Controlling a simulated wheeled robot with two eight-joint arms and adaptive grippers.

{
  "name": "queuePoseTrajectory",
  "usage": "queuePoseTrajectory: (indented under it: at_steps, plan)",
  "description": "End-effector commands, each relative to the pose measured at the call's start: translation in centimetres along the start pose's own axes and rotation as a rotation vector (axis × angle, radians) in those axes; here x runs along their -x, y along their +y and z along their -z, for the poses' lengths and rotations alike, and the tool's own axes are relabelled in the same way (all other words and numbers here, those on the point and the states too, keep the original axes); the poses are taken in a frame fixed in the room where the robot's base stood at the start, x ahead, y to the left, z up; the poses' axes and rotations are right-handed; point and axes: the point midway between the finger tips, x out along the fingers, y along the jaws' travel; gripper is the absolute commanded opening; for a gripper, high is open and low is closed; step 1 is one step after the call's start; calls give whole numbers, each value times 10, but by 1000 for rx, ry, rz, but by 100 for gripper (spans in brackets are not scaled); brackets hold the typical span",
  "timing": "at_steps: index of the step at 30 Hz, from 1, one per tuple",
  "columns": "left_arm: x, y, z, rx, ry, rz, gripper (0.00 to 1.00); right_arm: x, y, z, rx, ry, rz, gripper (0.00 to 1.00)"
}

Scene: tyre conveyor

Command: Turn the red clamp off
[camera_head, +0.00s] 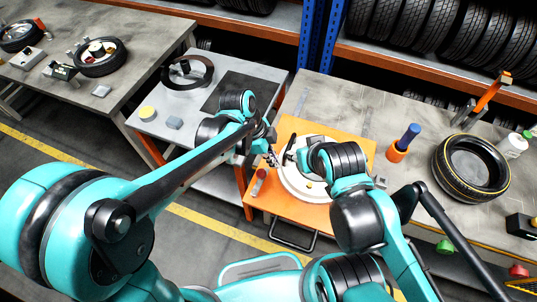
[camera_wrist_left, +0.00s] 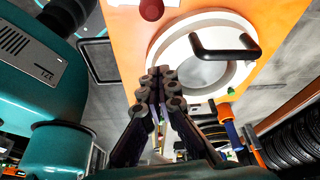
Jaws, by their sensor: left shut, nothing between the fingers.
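The red clamp (camera_head: 260,174) sits near the left edge of the orange board (camera_head: 283,214) in the head view. A dark red knob, likely part of it, shows at the top of the left wrist view (camera_wrist_left: 151,10). My left gripper (camera_head: 270,158) is just above the clamp in the picture, close to the white ring (camera_head: 294,182). In the left wrist view my left gripper (camera_wrist_left: 163,82) is shut and empty, its fingertips pointing toward the ring and apart from the knob. My right arm crosses over the ring; its gripper fingers are hidden.
A blue and orange tool (camera_head: 404,143) and a tyre (camera_head: 471,167) stand on the right table. A grey side table (camera_head: 160,125) with a black ring (camera_head: 188,71) is at the left. Tyre racks line the back.

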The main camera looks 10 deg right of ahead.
Motion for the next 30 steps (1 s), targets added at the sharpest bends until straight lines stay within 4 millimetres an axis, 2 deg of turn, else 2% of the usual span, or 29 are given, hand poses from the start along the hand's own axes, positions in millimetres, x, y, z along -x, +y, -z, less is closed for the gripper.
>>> queuePoseTrajectory:
  at_steps: [3,11,13,18,30]
  plan:
    - [-28,-1,-1,-2,0,0,0,-6,0,-4,0,0,0,40]
    - [-82,-1,-1,1,0,1,0,-16,0,-11,0,1,0,40]
    - [-73,-1,-16,7,-1,3,0,-15,0,-10,0,0,0,40]
    - [-68,-1,-33,5,-1,3,0,-15,0,-10,0,1,0,40]
    - [-65,-1,-39,3,-1,2,0,-15,0,-10,0,1,0,40]
